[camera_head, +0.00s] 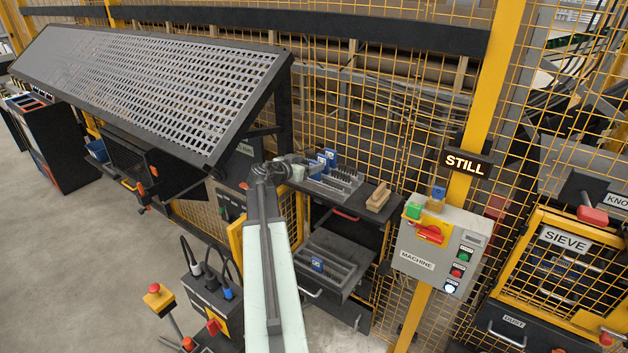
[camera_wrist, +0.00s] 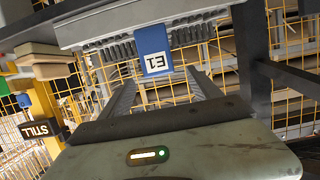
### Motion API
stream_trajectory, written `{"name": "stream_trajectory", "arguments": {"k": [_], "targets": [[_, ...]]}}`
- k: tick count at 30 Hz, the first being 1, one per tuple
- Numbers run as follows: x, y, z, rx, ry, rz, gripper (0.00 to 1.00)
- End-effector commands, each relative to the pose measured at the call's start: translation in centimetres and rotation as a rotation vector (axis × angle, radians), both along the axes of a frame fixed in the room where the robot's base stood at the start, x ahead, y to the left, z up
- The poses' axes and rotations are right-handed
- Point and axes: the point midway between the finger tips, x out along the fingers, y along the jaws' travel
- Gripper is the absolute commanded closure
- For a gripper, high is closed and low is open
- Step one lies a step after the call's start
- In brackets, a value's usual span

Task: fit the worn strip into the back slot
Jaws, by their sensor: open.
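My gripper (camera_wrist: 161,80) is open. Its two dark fingers point toward a blue tag (camera_wrist: 153,45) with a white label, on a toothed metal strip in a grey rack (camera_wrist: 140,22). The tag lies between the finger lines, just beyond the tips; I see no grip on it. In the head view my gripper (camera_head: 292,168) is at the left end of the grey rack (camera_head: 338,184) on the dark cabinet top, beside blue tags (camera_head: 330,156). A lower open drawer holds another slotted rack (camera_head: 345,268) with a blue tag (camera_head: 317,264). I cannot tell which strip is worn or which slot is the back one.
A wooden block (camera_head: 378,197) sits on the cabinet top, right of the rack. A machine control box (camera_head: 437,250) and a lit STILL sign (camera_head: 466,163) stand to the right. Yellow mesh fence runs behind. A large perforated screen (camera_head: 150,85) overhangs at left.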

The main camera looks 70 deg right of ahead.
Motion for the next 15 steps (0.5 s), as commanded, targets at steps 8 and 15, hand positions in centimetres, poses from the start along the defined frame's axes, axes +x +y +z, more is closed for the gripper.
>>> {"name": "stream_trajectory", "arguments": {"k": [8, 15], "targets": [[-1.1, -4.1, -1.7, 0.001, -0.001, -0.001, 0.27], [-1.1, -4.0, -1.5, 0.001, -0.001, 0.001, 0.38]]}}
